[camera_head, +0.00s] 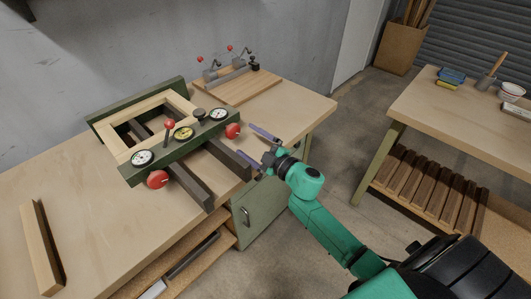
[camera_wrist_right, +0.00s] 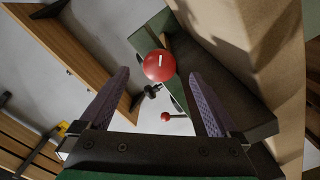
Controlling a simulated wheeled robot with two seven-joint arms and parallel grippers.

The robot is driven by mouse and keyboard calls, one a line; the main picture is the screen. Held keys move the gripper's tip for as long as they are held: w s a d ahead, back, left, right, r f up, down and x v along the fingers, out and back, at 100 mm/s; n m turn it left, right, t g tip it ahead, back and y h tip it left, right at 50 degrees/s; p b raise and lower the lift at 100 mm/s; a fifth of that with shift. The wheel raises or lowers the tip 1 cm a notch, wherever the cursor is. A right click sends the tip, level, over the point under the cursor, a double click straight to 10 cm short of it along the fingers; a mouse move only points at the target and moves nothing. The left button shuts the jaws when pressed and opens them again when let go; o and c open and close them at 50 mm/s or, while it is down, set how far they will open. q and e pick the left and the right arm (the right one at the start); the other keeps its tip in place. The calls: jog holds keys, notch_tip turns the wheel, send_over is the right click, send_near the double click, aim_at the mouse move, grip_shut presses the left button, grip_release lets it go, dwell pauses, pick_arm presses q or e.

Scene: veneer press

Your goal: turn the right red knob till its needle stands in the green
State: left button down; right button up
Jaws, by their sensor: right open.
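The right red knob (camera_head: 233,131) sits at the right end of the green press beam (camera_head: 160,153). In the right wrist view the red knob (camera_wrist_right: 158,67) shows a white mark on its face and appears between the fingertips. My right gripper (camera_head: 243,139) is open, its two purple fingers pointing at the knob from the right. A gap seems to remain between fingers and knob; contact cannot be made out. The right white gauge (camera_head: 218,114) is beside the knob; its needle is too small to read. My left gripper is out of view.
The left red knob (camera_head: 158,179), a left white gauge (camera_head: 142,157), a yellow gauge (camera_head: 184,134) and a red-balled lever (camera_head: 169,125) are on the press. Dark bars (camera_head: 190,185) jut out in front. A clamp board (camera_head: 240,86) stands behind. A wooden strip (camera_head: 42,248) lies at left.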

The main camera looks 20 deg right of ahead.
jog(key=v, duration=0.7)
jog(key=shift+s+b, duration=0.2)
jog(key=shift+b, duration=0.2)
dwell(0.7)
